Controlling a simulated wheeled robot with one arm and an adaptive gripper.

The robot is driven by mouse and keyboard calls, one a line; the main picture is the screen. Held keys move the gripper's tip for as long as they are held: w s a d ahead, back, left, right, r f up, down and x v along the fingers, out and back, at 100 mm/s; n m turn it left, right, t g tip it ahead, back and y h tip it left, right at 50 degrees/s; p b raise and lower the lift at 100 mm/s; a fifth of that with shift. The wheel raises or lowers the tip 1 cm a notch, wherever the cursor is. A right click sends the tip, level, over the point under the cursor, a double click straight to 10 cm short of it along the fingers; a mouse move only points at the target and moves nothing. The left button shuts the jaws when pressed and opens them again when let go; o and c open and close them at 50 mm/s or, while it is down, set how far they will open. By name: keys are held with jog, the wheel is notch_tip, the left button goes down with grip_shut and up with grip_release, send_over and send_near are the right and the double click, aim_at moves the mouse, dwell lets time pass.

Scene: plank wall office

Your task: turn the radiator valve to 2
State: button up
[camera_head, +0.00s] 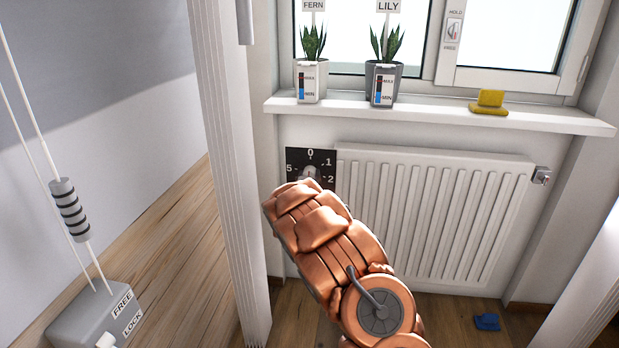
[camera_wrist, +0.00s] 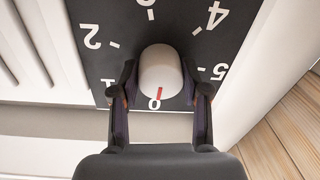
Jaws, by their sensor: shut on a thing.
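The radiator valve is a pale round knob (camera_wrist: 160,68) on a black dial plate (camera_wrist: 107,35) with white numbers 0 to 5. The wrist view shows the plate upside down, with 0 at the bottom and 2 at the upper left. The knob's red mark points at about 0. My gripper (camera_wrist: 159,75) is shut on the knob, one dark finger on each side. In the head view the dial plate (camera_head: 296,156) stands left of the radiator. My copper-coloured arm covers its lower part and hides most of the gripper.
The white radiator (camera_head: 435,215) is right of the dial, under a white sill (camera_head: 430,112). The sill bears a fern pot (camera_head: 311,82), a lily pot (camera_head: 383,84) and a yellow object (camera_head: 489,102). A white post (camera_head: 228,170) stands close on the left. A blue object (camera_head: 487,321) lies on the floor.

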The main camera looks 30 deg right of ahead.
jog(key=m, duration=0.5)
jog(key=shift+f+m+b, duration=0.1)
jog(key=shift+m+b, duration=0.2)
jog(key=shift+b, duration=0.05)
jog(key=m+b, duration=0.2)
jog(key=m, duration=0.3)
jog(key=shift+f+m+b, duration=0.1)
jog(key=shift+m+b, duration=0.2)
jog(key=shift+b, duration=0.1)
jog(key=m+b, duration=0.4)
jog(key=m, duration=0.1)
jog(key=shift+f+m+h+b, duration=0.1)
jog(key=shift+m+h+b, duration=0.2)
jog(key=shift+m, duration=0.1)
jog(key=m+b, duration=0.3)
jog(key=shift+m, duration=0.4)
jog(key=shift+d+m+b, duration=0.1)
jog(key=shift+m+b, duration=0.4)
jog(key=shift+b, duration=0.05)
jog(key=shift+r, duration=0.2)
jog(key=o, duration=0.8)
jog(key=shift+d, duration=0.1)
jog(key=o, duration=0.3)
jog(key=shift+a, duration=0.2)
jog(key=shift+o, duration=0.2)
